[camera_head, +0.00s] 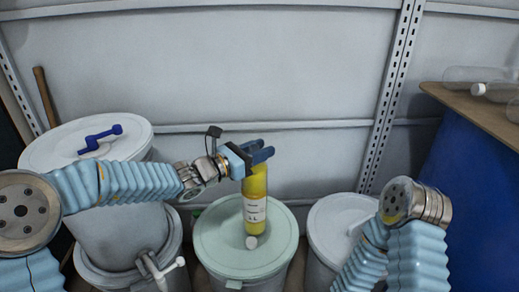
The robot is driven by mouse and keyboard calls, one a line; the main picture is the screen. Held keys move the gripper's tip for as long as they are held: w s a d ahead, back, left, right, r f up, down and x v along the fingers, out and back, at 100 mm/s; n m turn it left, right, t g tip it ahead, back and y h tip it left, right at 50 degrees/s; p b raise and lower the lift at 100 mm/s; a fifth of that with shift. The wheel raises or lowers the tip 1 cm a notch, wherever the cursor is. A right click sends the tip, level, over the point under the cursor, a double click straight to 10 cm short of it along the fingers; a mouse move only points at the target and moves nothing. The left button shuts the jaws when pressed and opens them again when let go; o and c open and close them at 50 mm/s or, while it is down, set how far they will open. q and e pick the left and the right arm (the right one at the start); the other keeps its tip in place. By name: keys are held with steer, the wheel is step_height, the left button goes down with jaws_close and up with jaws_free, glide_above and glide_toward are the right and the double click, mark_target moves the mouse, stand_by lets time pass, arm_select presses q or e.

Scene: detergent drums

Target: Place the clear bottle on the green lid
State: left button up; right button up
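The green lid (215,245) is a pale green round drum lid at the bottom centre. A yellow bottle (257,186) with a white label and a white cap is above or on it, cap end toward me; I cannot tell whether it touches the lid. My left gripper (264,152) has its dark blue fingers at the bottle's upper end. I cannot tell whether they grip it. Several clear bottles lie on a brown board at the upper right, one at the back (468,74) and one with a white cap (496,91). My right gripper is out of view.
A large white drum with a white lid (60,147) and a blue tap-like handle (99,138) stands at the left. Another white-lidded drum (330,215) stands right of the green lid. The brown board (465,105) tops a blue drum (455,180). A grey wall closes the back.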

arm_select(q)
steer(key=o, duration=0.3)
steer(key=shift+o, duration=0.2)
steer(key=shift+r, duration=0.1)
steer(key=v, duration=0.7)
steer(key=shift+a, duration=0.2)
steer(key=shift+s, duration=0.15)
